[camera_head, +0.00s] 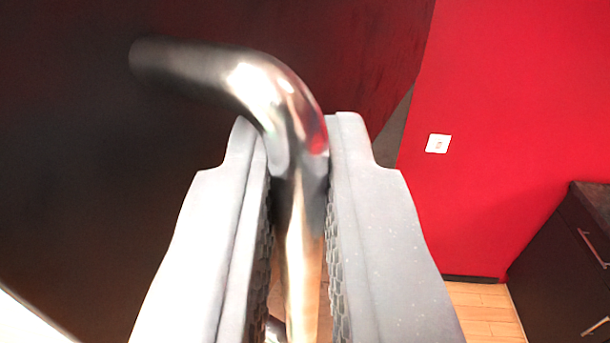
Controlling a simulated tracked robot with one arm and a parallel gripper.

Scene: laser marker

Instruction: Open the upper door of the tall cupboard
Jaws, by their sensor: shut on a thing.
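A shiny metal bar handle (265,88) curves out of a dark door panel (70,150) that fills the left and top of the view. My gripper (297,165) has its two pale grey fingers on either side of the handle's straight part, shut on it just below the bend. The lower end of the handle is partly hidden between the fingers. The door's right edge stands against the red wall, with a narrow grey gap beside it. Most of the cupboard is outside the view, so I cannot tell how far the door is open.
A red wall (510,120) with a white switch plate (438,143) is at the right. A dark drawer cabinet (572,262) with metal handles stands at the lower right. Wooden floor (485,312) shows clear between my gripper and that cabinet.

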